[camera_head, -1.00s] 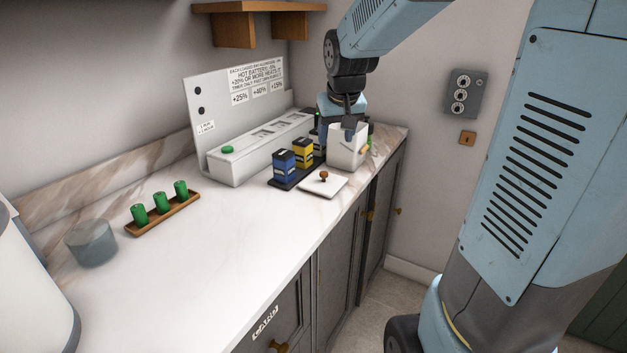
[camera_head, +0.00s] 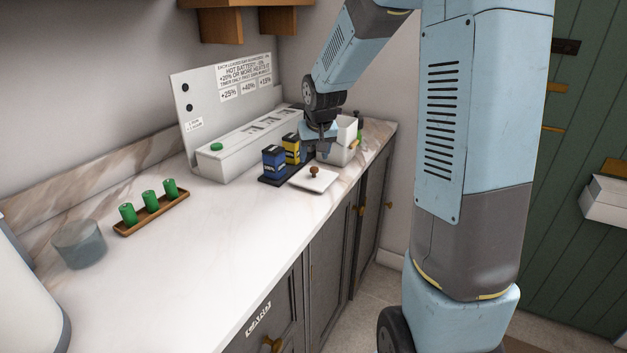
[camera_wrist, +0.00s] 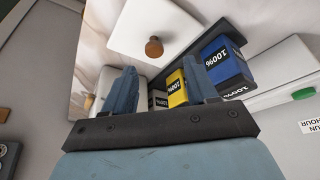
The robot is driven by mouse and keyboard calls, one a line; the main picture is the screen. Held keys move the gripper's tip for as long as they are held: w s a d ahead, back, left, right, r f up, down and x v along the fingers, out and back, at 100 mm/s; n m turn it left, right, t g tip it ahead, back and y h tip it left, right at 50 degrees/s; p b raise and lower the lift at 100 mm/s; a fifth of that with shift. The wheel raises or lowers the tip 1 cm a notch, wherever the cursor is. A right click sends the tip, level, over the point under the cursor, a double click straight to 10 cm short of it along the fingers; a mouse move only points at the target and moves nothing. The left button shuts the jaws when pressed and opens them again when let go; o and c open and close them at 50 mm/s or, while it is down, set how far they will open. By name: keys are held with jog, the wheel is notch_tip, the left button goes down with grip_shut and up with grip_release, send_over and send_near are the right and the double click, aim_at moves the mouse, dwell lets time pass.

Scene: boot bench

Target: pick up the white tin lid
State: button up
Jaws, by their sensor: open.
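The white tin lid (camera_head: 318,181) is a flat square plate with a round brown knob (camera_head: 314,171), lying on the marble counter in front of the white tin. In the wrist view the lid (camera_wrist: 138,22) and its knob (camera_wrist: 154,46) show beyond the fingertips. My gripper (camera_head: 322,150) is open and empty. It is above the counter, just behind the lid and beside the tin. In the wrist view its two blue fingers (camera_wrist: 158,82) point toward the lid area, apart from the knob. The white tin (camera_head: 349,132) is partly hidden by my arm.
A blue battery box (camera_head: 273,163) and a yellow one (camera_head: 291,149) stand on a dark tray close left of the lid. A long white charger (camera_head: 235,150) is behind them. Green cylinders sit on a wooden tray (camera_head: 150,217).

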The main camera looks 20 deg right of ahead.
aim_at(314, 168)
jog(key=shift+d+x, duration=0.2)
jog(key=shift+x, duration=1.35)
jog(key=shift+d+x, duration=0.2)
jog(key=shift+x, duration=1.35)
jog(key=shift+c, duration=0.4)
grip_shut()
